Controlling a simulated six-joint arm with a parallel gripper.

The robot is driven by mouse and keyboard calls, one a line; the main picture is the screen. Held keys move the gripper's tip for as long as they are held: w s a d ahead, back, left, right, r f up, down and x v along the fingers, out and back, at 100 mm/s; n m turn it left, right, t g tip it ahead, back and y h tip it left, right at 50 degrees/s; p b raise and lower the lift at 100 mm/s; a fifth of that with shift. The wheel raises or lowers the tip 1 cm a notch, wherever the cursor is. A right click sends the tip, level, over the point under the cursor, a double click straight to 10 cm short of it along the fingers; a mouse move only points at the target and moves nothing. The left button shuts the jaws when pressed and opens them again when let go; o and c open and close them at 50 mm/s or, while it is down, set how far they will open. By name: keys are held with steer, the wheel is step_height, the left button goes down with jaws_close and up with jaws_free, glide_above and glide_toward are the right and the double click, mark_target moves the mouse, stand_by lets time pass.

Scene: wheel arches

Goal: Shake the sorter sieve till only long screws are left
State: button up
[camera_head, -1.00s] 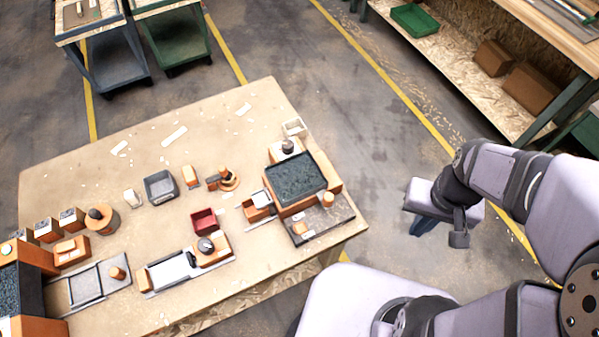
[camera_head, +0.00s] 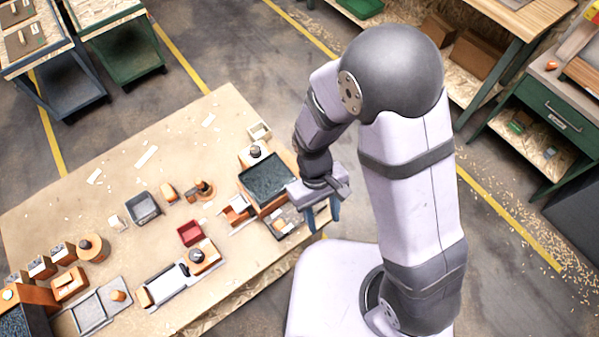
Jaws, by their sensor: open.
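A dark-filled rectangular tray (camera_head: 268,178) sits on an orange-brown stand at the right corner of the wooden table (camera_head: 110,190); it looks like the sorter sieve, but I cannot be sure. Single screws are too small to make out. A knob (camera_head: 255,151) stands just behind the tray. My gripper (camera_head: 322,214) points down with its blue fingers apart, just right of the tray. Nothing shows between the fingers.
A small red bin (camera_head: 190,233), a grey bin (camera_head: 143,208) and a white-topped slide fixture (camera_head: 165,285) stand on the table left of the tray. Pale scraps litter its back part. Carts (camera_head: 118,50) stand behind, and a workbench (camera_head: 540,120) is at the right.

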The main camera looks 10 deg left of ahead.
steer(key=w+a+t, duration=0.1)
steer(key=w+a, duration=0.1)
steer(key=w, duration=0.1)
steer(key=w+a+n+t+y, duration=0.1)
steer(key=w+a, duration=0.1)
steer(key=w, duration=0.1)
steer(key=w+a+f+t+y, duration=0.1)
steer(key=w+a, duration=0.2)
steer(key=w, duration=0.1)
steer(key=shift+a+n, duration=0.1)
steer(key=shift+n, duration=0.2)
step_height(320, 180, down, 8)
steer(key=b, duration=0.7)
steer(key=shift+f, duration=0.25)
steer(key=shift+s, duration=0.1)
steer(key=c, duration=0.8)
